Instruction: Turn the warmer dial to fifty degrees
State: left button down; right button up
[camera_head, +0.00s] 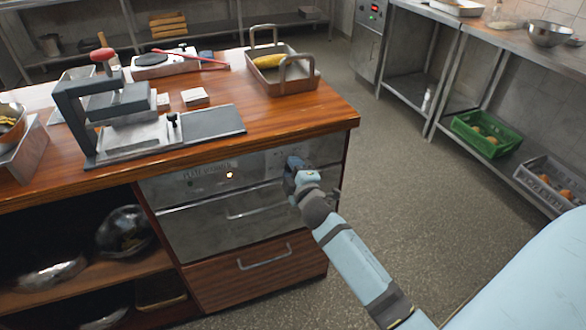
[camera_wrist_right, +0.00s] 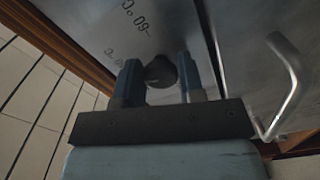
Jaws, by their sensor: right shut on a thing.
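The plate warmer is the metal drawer unit (camera_head: 220,214) set in the front of the wooden counter, with a small lit lamp on its upper panel. In the right wrist view the dial (camera_wrist_right: 160,72) is a dark round knob on the metal panel, with printed markings (camera_wrist_right: 138,22) beside it that include a 60. My right gripper (camera_wrist_right: 158,84) has its two blue fingers on either side of the dial, shut on it. In the head view my right gripper (camera_head: 296,170) is at the right end of the panel and hides the dial. My left gripper is not in view.
A drawer handle (camera_wrist_right: 288,85) sticks out to the right of my right gripper in the wrist view. Above, the counter top holds a press (camera_head: 115,110) and a metal tray (camera_head: 290,82) with corn. The floor (camera_head: 400,190) right of the counter is clear.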

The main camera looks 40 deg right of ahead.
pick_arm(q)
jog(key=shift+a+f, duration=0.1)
pick_arm(e)
jog(key=shift+m, duration=1.1)
jog(key=o, duration=0.9)
pick_arm(q)
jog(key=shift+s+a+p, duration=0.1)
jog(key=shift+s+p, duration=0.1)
jog(key=shift+p, duration=0.1)
pick_arm(e)
jog(key=shift+s, duration=0.15)
